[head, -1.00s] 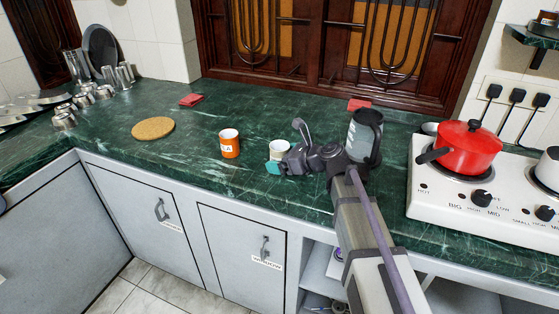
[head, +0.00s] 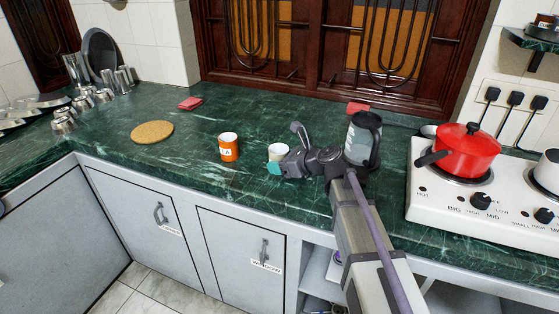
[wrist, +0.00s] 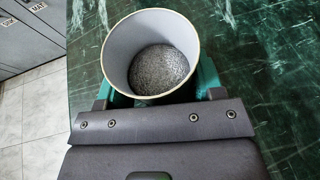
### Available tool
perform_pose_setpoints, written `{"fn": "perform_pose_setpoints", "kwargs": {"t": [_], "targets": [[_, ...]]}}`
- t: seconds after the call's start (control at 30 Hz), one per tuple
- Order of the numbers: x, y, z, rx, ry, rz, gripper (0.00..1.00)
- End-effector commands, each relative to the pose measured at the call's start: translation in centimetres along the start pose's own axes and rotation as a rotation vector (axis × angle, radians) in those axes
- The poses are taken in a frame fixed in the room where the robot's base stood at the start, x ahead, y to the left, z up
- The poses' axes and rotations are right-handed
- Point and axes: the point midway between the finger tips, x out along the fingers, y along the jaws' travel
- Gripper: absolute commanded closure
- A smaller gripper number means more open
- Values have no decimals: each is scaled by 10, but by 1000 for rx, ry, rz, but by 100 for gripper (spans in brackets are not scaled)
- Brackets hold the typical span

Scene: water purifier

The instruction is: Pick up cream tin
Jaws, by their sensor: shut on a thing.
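The cream tin (head: 278,149) is a small, open, pale tin near the front edge of the green counter, right of the orange tin. In the wrist view the cream tin (wrist: 118,48) is seen from above into its open mouth, with a grey speckled inner bottom. My gripper (head: 275,167) has teal fingers, one on each side of the tin, and is shut on it. The wrist view shows my gripper (wrist: 155,88) with the tin between its fingers. The tin looks upright; I cannot tell whether its base touches the counter.
An orange tin (head: 229,148) stands just left. A cork mat (head: 152,131) lies further left. A dark-handled jug (head: 360,142) stands behind my arm, and a red pot (head: 470,152) sits on the white stove (head: 430,200) at right.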

Motion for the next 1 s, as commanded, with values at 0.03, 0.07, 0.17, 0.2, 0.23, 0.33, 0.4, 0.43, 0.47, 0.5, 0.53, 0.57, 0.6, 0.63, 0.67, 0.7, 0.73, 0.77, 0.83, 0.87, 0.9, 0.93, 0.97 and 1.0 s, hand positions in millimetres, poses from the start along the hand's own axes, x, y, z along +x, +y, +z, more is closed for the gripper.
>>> {"fn": "perform_pose_setpoints", "kwargs": {"t": [0.03,0.07,0.17,0.2,0.23,0.33,0.4,0.43,0.47,0.5,0.53,0.57,0.6,0.63,0.67,0.7,0.73,0.77,0.83,0.87,0.9,0.93,0.97,1.0], "targets": [[-2,0,4,0,0,0,62],[-3,0,6,0,0,0,62],[-9,0,22,0,0,0,62],[-12,0,30,0,0,0,62],[-15,-1,37,0,0,0,62],[-25,-1,61,0,0,0,62],[-32,-2,77,0,0,0,62],[-34,-2,83,0,0,0,62],[-36,-2,87,0,0,0,62],[-38,-2,92,0,0,0,62],[-39,-2,94,0,0,0,62],[-40,-2,95,0,0,0,62],[-40,-2,96,0,0,0,62],[-39,-2,95,0,0,0,62],[-39,-2,94,0,0,0,62],[-38,-2,93,0,0,0,62],[-38,-2,92,0,0,0,62],[-38,-2,92,0,0,0,62],[-38,-2,92,0,0,0,62],[-38,-2,92,0,0,0,62],[-38,-2,92,0,0,0,62],[-38,-2,92,0,0,0,62],[-38,-2,92,0,0,0,62],[-38,-2,92,0,0,0,62]]}}
